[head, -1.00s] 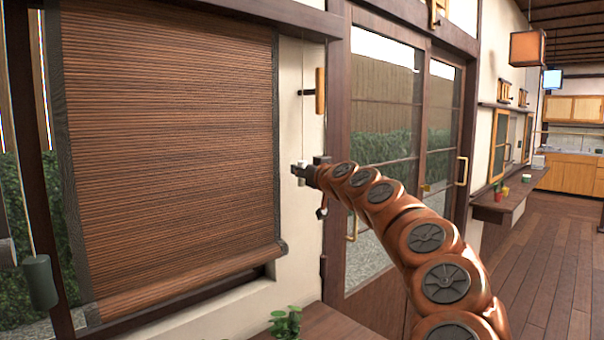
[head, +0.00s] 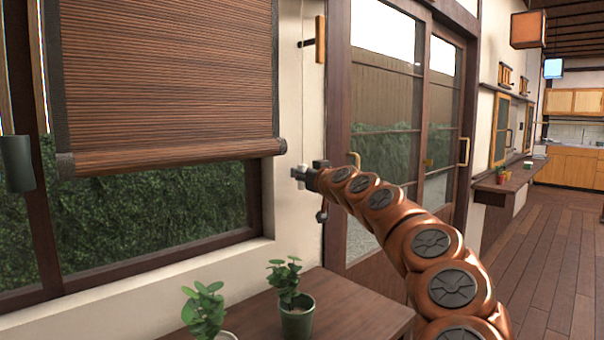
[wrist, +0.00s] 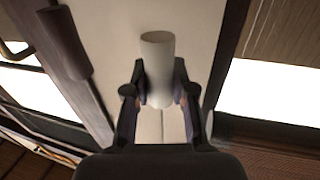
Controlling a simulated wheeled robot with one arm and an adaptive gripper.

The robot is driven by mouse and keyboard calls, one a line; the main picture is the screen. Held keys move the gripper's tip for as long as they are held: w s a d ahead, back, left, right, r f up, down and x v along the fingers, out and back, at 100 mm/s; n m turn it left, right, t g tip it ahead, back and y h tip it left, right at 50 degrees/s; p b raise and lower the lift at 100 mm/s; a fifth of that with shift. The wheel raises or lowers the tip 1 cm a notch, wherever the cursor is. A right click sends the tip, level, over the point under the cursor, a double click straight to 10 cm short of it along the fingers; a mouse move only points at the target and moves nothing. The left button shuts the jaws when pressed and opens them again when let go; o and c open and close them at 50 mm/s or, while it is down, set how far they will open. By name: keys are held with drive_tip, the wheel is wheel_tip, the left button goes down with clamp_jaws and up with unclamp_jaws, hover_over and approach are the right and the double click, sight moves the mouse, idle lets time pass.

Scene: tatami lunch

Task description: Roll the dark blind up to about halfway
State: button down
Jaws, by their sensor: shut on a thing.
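The dark brown slatted blind (head: 165,80) hangs over the upper part of the window in the head view, with a thick roll (head: 175,156) along its lower edge. Green hedge shows through the bare glass below the roll. The blind's top is out of view. My gripper (head: 303,172) is right of the blind, in front of the white wall strip. It is shut on a white cylindrical cord pull (head: 305,182). In the wrist view, the pull (wrist: 157,70) stands between the two fingers of my gripper (wrist: 160,92). A thin cord runs up the wall above it.
Two potted plants (head: 297,317) stand on a wooden ledge (head: 345,305) below the window. A grey cylinder (head: 17,163) hangs at the far left. A wooden bracket (head: 320,40) is on the wall above my gripper. Glass sliding doors (head: 390,130) stand to the right; floor there is clear.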

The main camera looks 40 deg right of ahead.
drive_tip(key=shift+f, duration=0.6)
drive_tip(key=c, duration=0.9)
unclamp_jaws()
drive_tip(key=shift+c, duration=0.2)
drive_tip(key=v, duration=1.2)
drive_tip(key=shift+r, duration=0.1)
drive_tip(key=shift+a, duration=0.1)
